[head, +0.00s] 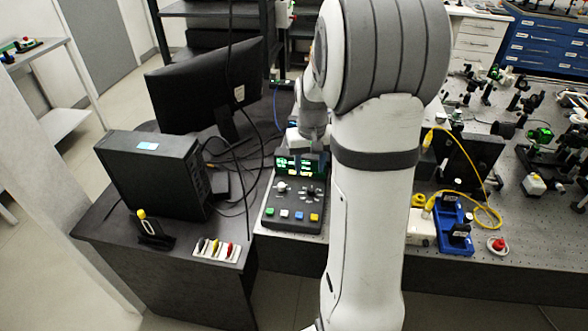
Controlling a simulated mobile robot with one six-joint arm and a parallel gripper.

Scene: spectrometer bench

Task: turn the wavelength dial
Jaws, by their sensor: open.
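A dark control box (292,206) stands on the bench in the head view, left of my arm. It has a lit green display (300,164) along its back. A light knob (282,187) sits on the left of its panel and a dark dial with pale marks (311,193) on the right. Which one is the wavelength dial I cannot read. My gripper (302,143) shows small and only in part, just behind the display, below my wrist. It is open and appears apart from both knobs. Its fingertips are hard to make out.
A monitor (205,85) and a dark computer case (151,173) stand left of the control box, with loose cables between. A tray of coloured items (216,249) lies at the front. Optics and a blue holder (454,226) with yellow fibre are to the right.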

